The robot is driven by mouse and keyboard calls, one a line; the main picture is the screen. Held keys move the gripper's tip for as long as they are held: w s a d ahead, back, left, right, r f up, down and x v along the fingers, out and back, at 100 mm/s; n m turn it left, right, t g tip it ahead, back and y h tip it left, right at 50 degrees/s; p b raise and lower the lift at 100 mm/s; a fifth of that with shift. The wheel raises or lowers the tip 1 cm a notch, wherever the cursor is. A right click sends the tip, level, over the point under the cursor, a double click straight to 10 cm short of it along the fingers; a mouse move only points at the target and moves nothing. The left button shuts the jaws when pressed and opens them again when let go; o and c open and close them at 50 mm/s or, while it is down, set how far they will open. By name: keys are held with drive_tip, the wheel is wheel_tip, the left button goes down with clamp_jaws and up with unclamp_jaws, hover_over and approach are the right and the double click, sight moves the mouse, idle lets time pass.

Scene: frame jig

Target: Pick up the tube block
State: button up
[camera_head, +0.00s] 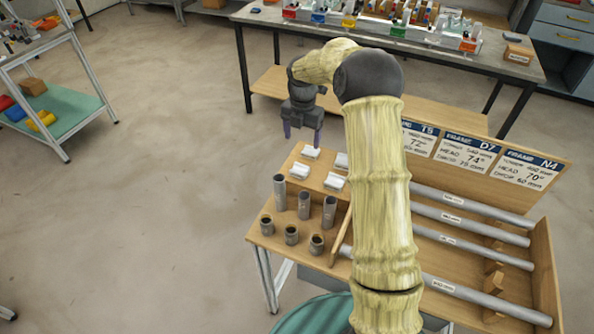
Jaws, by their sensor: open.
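Several small pale blocks with grooved tops sit on the left part of the wooden bench. One pale block (311,152) is at the back, one pale block (299,171) is in the middle, and another pale block (334,181) is nearer the front. Which one is the tube block, I cannot tell. My gripper (302,136) is open and empty, fingers pointing down, in the air above the bench's back left edge, apart from the blocks.
Upright grey tubes (304,205) and dark short cups (291,235) stand in front of the blocks. Long grey tubes (470,230) lie on the right behind a wooden divider. Label cards (468,152) line the back. Open floor lies left of the bench.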

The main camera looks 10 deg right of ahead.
drive_tip(key=p, duration=0.1)
hover_over(299, 172)
drive_tip(key=f, duration=0.8)
drive_tip(key=shift+w+a, duration=0.1)
drive_tip(key=shift+a, duration=0.15)
drive_tip(key=shift+d+f+p, duration=0.2)
drive_tip(key=shift+f+p, duration=0.85)
drive_tip(key=shift+f, duration=1.5)
drive_tip(key=c, duration=1.1)
